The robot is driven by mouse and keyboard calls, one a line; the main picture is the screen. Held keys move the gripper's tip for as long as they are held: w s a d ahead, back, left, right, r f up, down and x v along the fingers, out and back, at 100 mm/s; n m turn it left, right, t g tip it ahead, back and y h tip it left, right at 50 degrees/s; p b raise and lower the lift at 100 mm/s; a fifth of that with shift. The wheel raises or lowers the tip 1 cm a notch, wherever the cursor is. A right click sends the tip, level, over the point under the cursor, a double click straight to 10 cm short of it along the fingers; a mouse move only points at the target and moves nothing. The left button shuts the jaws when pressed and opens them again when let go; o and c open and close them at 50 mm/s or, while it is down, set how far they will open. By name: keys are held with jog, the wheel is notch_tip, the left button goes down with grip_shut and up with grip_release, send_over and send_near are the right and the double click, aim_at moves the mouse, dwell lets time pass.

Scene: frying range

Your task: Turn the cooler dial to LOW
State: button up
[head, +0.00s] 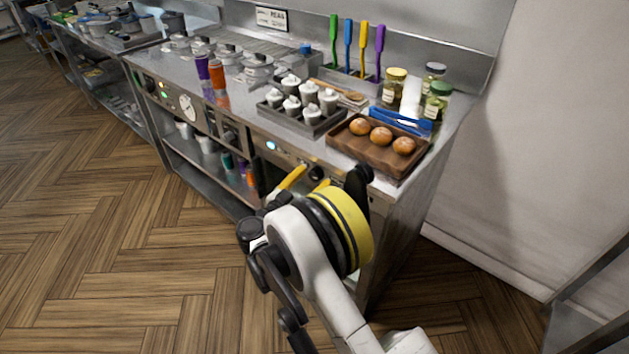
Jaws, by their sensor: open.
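A dark round knob (317,173) shows on the front panel near the right end of the counter, close to my fingertips. I cannot tell for sure that it is the cooler dial, and its marks are too small to read. My gripper (307,174) has yellow fingers that are open, with a gap between them, and points at this panel. The knob appears at or just beyond the right finger; I cannot tell whether they touch. My arm and wrist hide the panel below and to the right. A small lit display (271,146) is on the panel left of the gripper.
A wooden tray (349,146) with three buns sits on the counter above the panel. Left of it is a grey tray (300,129) of white-lidded pots. A round gauge (187,108) is farther left. The floor at left is clear.

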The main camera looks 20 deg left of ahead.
jog(key=shift+w+d, duration=0.1)
jog(key=shift+w, duration=0.15)
jog(key=c, duration=1.2)
jog(key=shift+n, duration=0.4)
jog(key=n, duration=0.6)
jog(key=shift+d+g, duration=0.1)
jog(key=shift+g, duration=0.3)
jog(key=n, duration=0.6)
jog(key=shift+r+g, duration=0.15)
jog(key=shift+g, duration=0.15)
jog(key=shift+n, duration=0.3)
